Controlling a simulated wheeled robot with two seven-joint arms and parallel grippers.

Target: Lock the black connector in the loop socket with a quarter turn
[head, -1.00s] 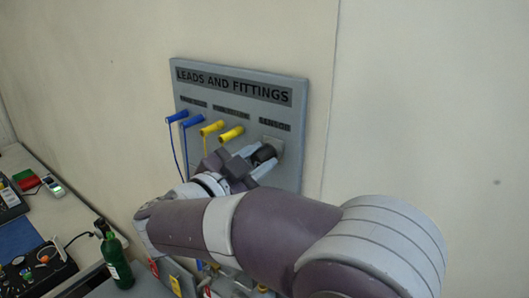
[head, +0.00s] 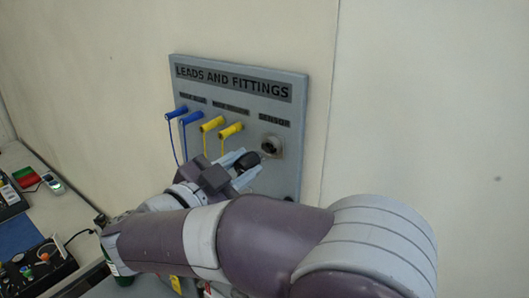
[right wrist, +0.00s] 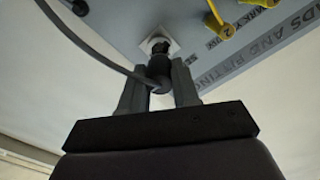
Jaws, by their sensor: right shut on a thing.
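My right gripper (head: 245,166) is shut on the black connector (head: 249,159), just below and left of the square SENSOR holder (head: 272,147) on the grey board. In the right wrist view, the connector (right wrist: 158,72) sits between the two fingers (right wrist: 158,88), with a dark cable running from it to the upper left. The light holder plate (right wrist: 157,45) shows behind the connector; the holder looks empty in the head view. I cannot make out the loop socket in these frames. My left gripper is not in view.
The board (head: 240,75), headed LEADS AND FITTINGS, carries two blue plugs (head: 184,115) and two yellow plugs (head: 221,127) with leads, left of the holder. A dark control box (head: 38,272) stands lower left. My right arm covers most of a green bottle.

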